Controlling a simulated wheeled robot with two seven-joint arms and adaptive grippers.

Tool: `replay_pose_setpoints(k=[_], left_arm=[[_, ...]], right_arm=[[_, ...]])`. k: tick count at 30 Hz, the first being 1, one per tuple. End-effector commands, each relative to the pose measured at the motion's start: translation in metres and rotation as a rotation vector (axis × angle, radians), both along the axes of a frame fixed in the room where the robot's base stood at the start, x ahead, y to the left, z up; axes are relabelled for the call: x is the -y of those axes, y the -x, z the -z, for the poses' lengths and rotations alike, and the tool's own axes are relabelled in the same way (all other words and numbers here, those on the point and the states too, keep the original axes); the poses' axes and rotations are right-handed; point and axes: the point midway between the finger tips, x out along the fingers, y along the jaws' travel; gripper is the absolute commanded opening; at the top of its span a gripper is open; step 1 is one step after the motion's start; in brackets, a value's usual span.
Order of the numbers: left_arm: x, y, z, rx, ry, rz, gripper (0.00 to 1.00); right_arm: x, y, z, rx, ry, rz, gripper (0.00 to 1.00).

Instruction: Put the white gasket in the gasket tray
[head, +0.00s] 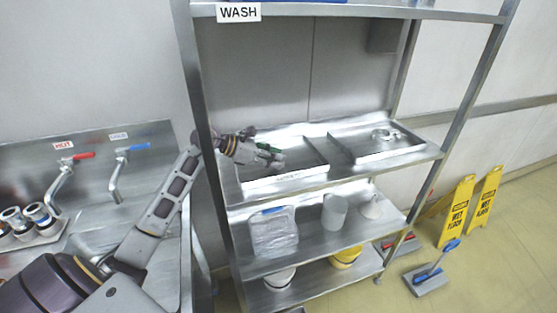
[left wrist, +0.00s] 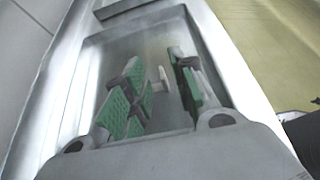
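My left gripper (head: 268,153) reaches over the left metal tray (head: 315,168) on the upper shelf. In the left wrist view its green-padded fingers (left wrist: 160,98) stand apart, with the tray floor behind them. A small pale piece (left wrist: 163,76) shows between the fingertips. It may be the white gasket, but it is too blurred to tell, and I cannot see whether it touches a finger. The left tray has a small label on its front edge, too small to read. My right gripper is not in view.
The right tray (head: 405,148) holds a metal ring-shaped part (head: 382,134). A shelf post (head: 203,110) stands close beside my left arm. Lower shelves carry a wrapped container (head: 273,232), a white canister (head: 334,212) and a funnel (head: 371,206). Wet-floor signs (head: 458,212) stand at right.

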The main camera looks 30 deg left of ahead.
Motion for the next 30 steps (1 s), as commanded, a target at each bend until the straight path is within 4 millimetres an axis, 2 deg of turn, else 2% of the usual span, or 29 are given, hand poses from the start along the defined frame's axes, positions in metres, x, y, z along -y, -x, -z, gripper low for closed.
replay_pose_setpoints(k=[18,30], left_arm=[[-0.046,0.052,-0.035,-0.001,-0.001,0.000,0.27],[-0.058,0.066,-0.047,0.000,-0.001,0.001,0.27]], right_arm=[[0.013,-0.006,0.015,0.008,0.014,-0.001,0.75],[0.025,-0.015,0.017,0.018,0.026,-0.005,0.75]])
